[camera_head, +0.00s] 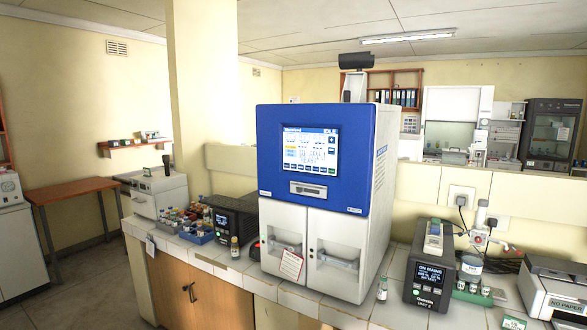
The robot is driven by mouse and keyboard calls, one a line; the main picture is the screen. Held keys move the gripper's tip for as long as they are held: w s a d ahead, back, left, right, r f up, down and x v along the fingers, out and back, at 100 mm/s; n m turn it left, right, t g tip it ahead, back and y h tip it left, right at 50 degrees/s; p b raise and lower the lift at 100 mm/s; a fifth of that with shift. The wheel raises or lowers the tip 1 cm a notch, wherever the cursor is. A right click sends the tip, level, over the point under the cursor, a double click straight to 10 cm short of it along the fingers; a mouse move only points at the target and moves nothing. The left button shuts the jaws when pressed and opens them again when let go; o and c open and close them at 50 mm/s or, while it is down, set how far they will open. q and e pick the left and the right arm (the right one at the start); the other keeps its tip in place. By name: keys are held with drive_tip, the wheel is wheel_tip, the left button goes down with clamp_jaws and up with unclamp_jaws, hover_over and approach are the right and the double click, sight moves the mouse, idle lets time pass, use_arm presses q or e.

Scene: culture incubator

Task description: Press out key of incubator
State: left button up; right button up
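The incubator (315,200) is a tall blue and white cabinet standing on the tiled bench in the middle of the head view. Its blue upper front carries a lit touchscreen (310,150) with a blue header that seems to read IDLE. Small green and blue keys line the screen's lower and right edges. Their labels are too small to read, so I cannot tell which is the out key. A slot (308,189) lies below the screen. The two white lower doors look closed, and a paper tag (291,264) hangs on the left one. Neither of my grippers is in view.
A small vial (382,288) and a black device with a lit display (430,277) stand right of the incubator. A printer (553,287) is at the far right. Left are a dark device (231,216) and blue racks of bottles (197,234). The space before the screen is clear.

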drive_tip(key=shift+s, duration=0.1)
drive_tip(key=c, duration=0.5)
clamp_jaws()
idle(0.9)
